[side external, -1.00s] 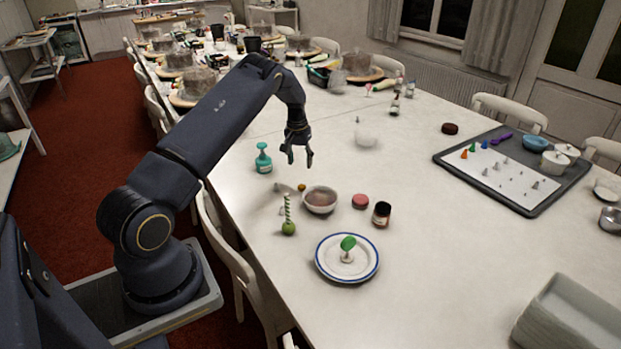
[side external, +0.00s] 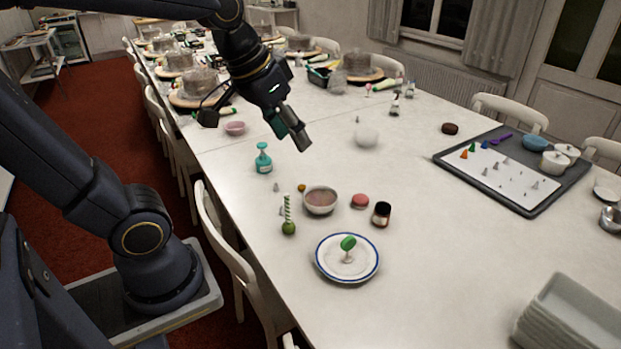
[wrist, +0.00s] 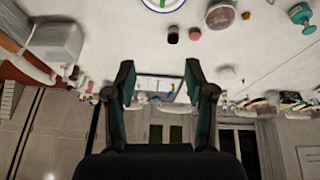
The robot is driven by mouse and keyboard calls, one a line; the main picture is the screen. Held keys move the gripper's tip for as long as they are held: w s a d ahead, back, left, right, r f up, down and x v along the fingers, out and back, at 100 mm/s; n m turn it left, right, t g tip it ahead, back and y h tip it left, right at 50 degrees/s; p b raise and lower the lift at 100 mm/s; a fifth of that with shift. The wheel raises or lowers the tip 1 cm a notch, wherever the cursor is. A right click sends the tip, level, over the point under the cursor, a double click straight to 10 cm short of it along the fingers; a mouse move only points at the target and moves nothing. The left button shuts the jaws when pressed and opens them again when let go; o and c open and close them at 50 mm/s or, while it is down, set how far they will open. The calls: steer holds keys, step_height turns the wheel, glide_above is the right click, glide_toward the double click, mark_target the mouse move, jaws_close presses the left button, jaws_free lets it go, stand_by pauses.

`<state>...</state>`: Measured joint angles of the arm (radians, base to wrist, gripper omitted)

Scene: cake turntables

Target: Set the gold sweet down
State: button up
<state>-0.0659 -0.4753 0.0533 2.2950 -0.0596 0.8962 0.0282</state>
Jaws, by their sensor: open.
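A small gold ball, which looks like the gold sweet (side external: 301,187), rests on the white table just left of a bowl of brownish contents (side external: 320,200). It shows as a small gold dot beside the bowl in the wrist view (wrist: 245,15). My gripper (side external: 303,140) is above the table, behind and apart from the sweet, tilted and pointing down to the right. In the wrist view my gripper (wrist: 160,78) has its fingers wide apart with nothing between them.
A teal bottle (side external: 263,158) stands left of my gripper. A green lollipop stands on a blue-rimmed plate (side external: 347,276) in front. A green ball with a striped stick (side external: 288,215), a pink disc (side external: 360,201) and a dark jar (side external: 381,214) are near the bowl.

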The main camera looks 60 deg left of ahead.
steer(key=s+d+f+m, duration=0.1)
steer(key=s+d, duration=0.1)
steer(key=s, duration=0.4)
steer(key=shift+f+t, duration=0.3)
steer(key=shift+f, duration=0.1)
